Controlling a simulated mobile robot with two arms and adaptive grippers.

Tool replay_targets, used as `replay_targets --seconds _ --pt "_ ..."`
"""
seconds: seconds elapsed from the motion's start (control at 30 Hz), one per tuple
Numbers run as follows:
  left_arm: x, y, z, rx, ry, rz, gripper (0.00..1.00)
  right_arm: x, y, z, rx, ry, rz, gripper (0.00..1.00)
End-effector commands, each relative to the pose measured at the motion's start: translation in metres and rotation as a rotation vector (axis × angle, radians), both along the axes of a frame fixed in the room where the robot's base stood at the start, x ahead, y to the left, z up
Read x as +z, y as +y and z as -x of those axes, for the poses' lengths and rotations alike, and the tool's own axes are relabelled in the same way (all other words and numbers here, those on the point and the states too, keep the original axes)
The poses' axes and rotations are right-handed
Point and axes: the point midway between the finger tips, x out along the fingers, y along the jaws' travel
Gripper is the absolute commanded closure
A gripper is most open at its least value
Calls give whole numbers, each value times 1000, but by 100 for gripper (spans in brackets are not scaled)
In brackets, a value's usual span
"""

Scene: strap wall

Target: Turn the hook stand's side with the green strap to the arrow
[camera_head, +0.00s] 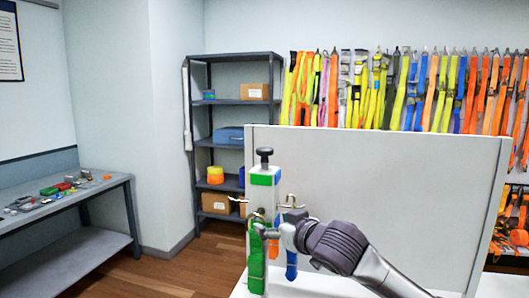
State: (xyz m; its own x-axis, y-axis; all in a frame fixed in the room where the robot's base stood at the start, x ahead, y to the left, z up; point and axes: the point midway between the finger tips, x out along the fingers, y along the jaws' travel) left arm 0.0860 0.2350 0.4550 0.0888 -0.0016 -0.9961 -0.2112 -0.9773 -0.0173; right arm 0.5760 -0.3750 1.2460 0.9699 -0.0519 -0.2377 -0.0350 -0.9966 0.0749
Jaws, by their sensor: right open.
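The hook stand (262,199) is a white upright post on the white table, with a black knob on top and a green band near its top. Metal hooks stick out around it. A green strap (257,262) hangs on the side facing me, slightly left. A blue strap (291,265) hangs at the right, partly hidden by my right arm. My right gripper (268,231) comes in from the right and is open at the post's hooks, close to the green strap's top. Whether it touches is unclear. I cannot make out the arrow. My left gripper is out of view.
A pale upright panel (390,185) stands behind the stand and arm. Beyond it hang many coloured straps (410,90) on the wall. A grey shelf (231,103) with boxes stands at the back. A side table (60,212) with small parts is at the left.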

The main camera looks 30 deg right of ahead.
Motion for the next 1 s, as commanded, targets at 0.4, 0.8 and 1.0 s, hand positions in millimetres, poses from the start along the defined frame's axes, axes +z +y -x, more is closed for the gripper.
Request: replay_targets --seconds 0.4,0.8,1.0 --pt "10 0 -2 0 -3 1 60 148 -45 0 -35 -245 -70 28" --pt "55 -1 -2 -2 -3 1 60 149 -50 -80 -35 -242 -67 28" --pt "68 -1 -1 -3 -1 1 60 146 -52 -112 -35 -242 -65 28"
